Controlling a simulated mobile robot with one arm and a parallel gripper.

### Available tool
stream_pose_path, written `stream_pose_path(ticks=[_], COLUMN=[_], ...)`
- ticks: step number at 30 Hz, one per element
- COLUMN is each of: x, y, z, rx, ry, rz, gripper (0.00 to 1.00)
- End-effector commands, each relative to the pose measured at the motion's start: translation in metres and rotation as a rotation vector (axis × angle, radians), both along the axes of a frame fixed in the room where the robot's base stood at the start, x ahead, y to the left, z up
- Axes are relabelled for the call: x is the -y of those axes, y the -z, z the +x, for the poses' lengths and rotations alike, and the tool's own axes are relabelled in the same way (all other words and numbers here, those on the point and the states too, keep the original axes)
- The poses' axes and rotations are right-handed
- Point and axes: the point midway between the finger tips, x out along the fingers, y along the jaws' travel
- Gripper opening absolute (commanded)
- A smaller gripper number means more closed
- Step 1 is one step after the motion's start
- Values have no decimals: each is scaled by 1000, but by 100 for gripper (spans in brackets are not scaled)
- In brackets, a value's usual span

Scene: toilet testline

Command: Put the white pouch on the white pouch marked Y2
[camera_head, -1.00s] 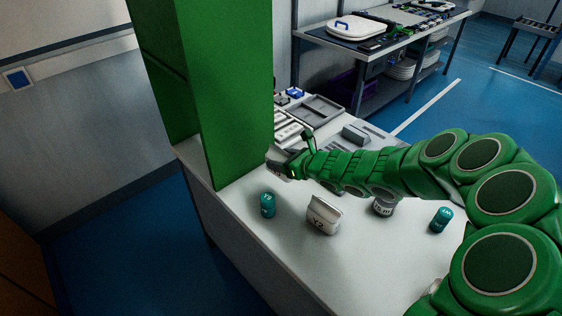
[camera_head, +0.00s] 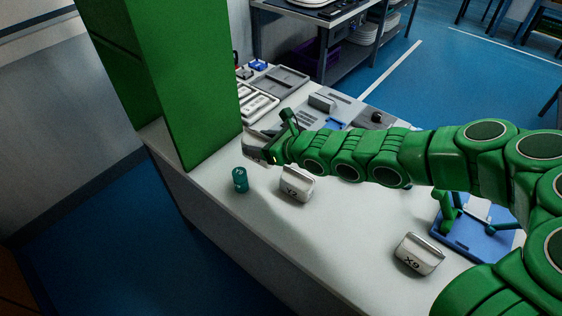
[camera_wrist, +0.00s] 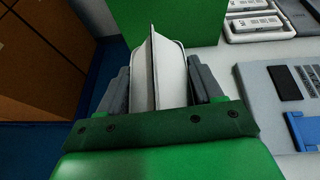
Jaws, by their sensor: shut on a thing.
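My gripper (camera_head: 258,152) is above the white table, near the green column. In the wrist view its two grey fingers (camera_wrist: 160,92) are shut on a white pouch (camera_wrist: 172,72) with a thin upright ridge. In the head view the held pouch (camera_head: 256,154) shows only partly, beyond the green wrist. The white pouch marked Y2 (camera_head: 296,187) stands on the table, nearer the camera and slightly right of my gripper. Its top is clear, and the held pouch is apart from it.
A teal can (camera_head: 240,180) stands left of the Y2 pouch. Another white pouch, marked X9 (camera_head: 418,255), is at lower right beside a blue stand (camera_head: 462,244). A green column (camera_head: 185,95) rises left of my gripper. Grey trays (camera_head: 280,80) lie behind.

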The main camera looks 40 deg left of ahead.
Motion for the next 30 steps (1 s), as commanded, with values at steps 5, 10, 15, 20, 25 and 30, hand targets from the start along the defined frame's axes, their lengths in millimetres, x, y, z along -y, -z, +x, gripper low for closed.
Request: stream_pose_path(ticks=[5, 10, 15, 20, 25, 30], x=[19, 41, 63, 81, 92, 95], y=[-7, -11, -14, -13, -12, -5], z=[13, 26, 38, 45, 48, 49], rx=[5, 7, 6, 3, -1, -5], ry=[15, 32, 53, 69, 78, 81], rz=[7, 7, 8, 1, -1, -2], gripper=[34, 34, 34, 34, 34, 34])
